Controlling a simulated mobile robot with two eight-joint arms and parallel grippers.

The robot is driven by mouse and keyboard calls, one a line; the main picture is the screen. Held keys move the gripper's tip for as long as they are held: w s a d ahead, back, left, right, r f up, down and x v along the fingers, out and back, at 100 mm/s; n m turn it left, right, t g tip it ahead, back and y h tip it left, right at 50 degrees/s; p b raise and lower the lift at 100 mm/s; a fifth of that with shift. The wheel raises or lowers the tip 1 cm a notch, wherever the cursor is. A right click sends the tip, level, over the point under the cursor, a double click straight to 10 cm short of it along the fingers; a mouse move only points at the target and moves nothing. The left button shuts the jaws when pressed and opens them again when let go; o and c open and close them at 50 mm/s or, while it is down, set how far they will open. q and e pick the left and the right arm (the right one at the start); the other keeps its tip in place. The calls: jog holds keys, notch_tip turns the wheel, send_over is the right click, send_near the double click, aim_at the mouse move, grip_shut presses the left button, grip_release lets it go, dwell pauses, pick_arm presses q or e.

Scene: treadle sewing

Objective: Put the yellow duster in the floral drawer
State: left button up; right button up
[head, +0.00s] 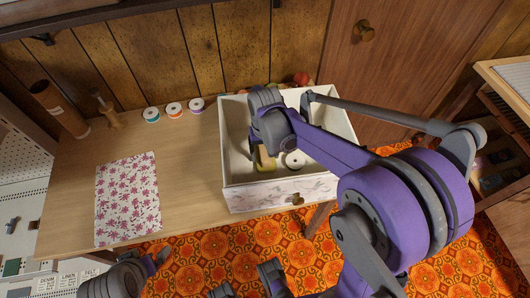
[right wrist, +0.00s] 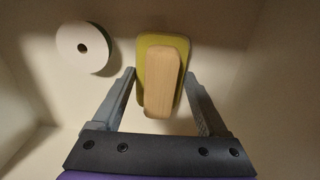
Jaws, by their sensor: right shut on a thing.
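The yellow duster (right wrist: 142,48) has a pale wooden handle (right wrist: 162,84) and shows in the right wrist view between my fingers. My right gripper (right wrist: 159,74) is shut on it, inside the white drawer (head: 236,112). The drawer has a floral front (head: 268,193) with a small knob. In the head view a bit of the yellow duster (head: 264,160) shows beneath my right wrist, which hides most of it and the fingers. Whether the duster touches the drawer floor I cannot tell. Parts of my left arm show at the bottom left; its jaw state is unclear.
A white spool (right wrist: 82,48) lies in the drawer beside the duster. The wooden table (head: 190,165) holds a floral cloth (head: 128,198), several thread spools (head: 174,109) along the back and a brown cylinder (head: 60,108). A red round thing (head: 301,79) sits behind the drawer.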

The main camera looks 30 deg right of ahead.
aim_at(265, 151)
jog(key=shift+f, duration=0.15)
jog(key=o, duration=1.3)
jog(key=shift+r, duration=0.35)
notch_tip(265, 151, up, 12)
jog(key=shift+f+p, duration=0.15)
jog(key=shift+p, duration=0.7)
